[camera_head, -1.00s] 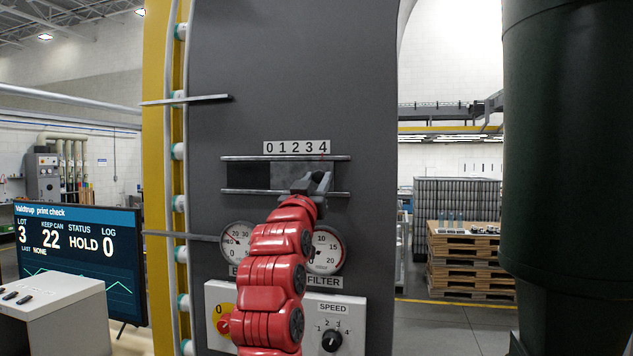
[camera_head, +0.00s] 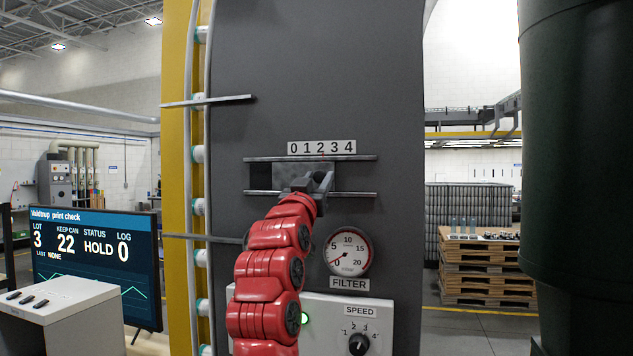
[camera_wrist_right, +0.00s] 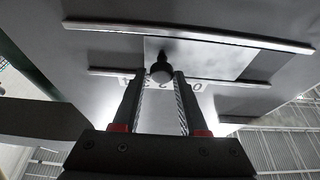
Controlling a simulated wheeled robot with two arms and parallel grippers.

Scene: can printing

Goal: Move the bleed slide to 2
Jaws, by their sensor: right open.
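The bleed slide (camera_head: 290,175) is a grey plate between two horizontal rails on the dark panel, under a 0 to 4 scale (camera_head: 321,148). A dark gap shows left of the plate. A faint red mark sits about under the 2. My right gripper (camera_head: 318,181) is at the plate's right part and hides some of it. In the right wrist view, the plate (camera_wrist_right: 205,60) carries a dark, round-ended knob (camera_wrist_right: 161,70). The open fingers (camera_wrist_right: 158,92) stand on either side of that knob; I cannot tell whether either touches it. My left gripper is not in view.
Below are the FILTER gauge (camera_head: 348,252) and the SPEED dial (camera_head: 358,344). A metal bar (camera_head: 208,101) sticks out at the panel's left. A screen (camera_head: 95,255) stands at the left, and a large dark column (camera_head: 575,150) fills the right.

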